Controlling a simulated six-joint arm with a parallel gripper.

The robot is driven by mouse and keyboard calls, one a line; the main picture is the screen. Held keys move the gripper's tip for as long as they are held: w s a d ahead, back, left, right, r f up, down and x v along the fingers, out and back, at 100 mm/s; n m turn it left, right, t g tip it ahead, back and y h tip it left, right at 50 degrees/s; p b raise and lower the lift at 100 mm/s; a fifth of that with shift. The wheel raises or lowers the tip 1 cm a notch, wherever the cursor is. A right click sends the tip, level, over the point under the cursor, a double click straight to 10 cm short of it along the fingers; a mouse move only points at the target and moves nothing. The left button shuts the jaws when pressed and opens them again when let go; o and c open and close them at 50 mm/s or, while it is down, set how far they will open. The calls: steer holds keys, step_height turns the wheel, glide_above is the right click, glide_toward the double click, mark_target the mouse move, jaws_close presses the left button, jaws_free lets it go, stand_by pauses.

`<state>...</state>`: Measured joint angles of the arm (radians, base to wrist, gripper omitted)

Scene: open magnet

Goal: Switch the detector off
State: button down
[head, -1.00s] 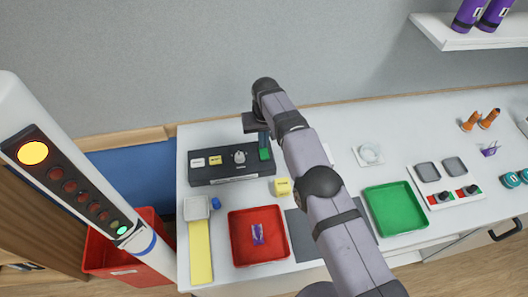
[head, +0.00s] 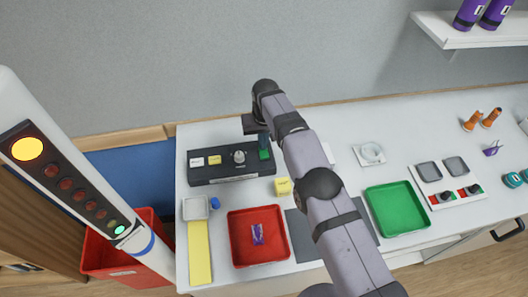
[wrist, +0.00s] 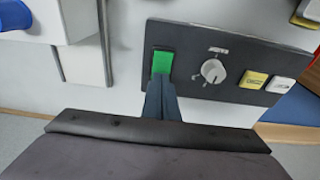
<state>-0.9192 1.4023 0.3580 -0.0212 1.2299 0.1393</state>
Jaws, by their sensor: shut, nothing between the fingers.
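The dark control box (head: 232,178) lies on the white table near the wall. It carries a green switch (head: 265,154) at its right end, a grey knob (head: 239,157), a yellow button (head: 215,160) and a white button (head: 197,162). My gripper (head: 263,141) is shut and empty, pointing down at the green switch. In the wrist view its fingertips (wrist: 162,80) are right by the green switch (wrist: 162,62); I cannot tell whether they touch it. A white pole (head: 85,180) with a lit yellow lamp and a lit green lamp stands at the left.
A yellow cube (head: 283,187) sits just in front of the box. A red tray (head: 236,253) holds a purple item. A green tray (head: 396,209) and a white panel with knobs (head: 446,185) are to the right. My arm hides part of the table.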

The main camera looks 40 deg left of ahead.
step_height(320, 180, up, 7)
steer(key=p, duration=0.5)
stand_by(0.6)
steer(key=shift+w+d+f, duration=0.1)
stand_by(0.3)
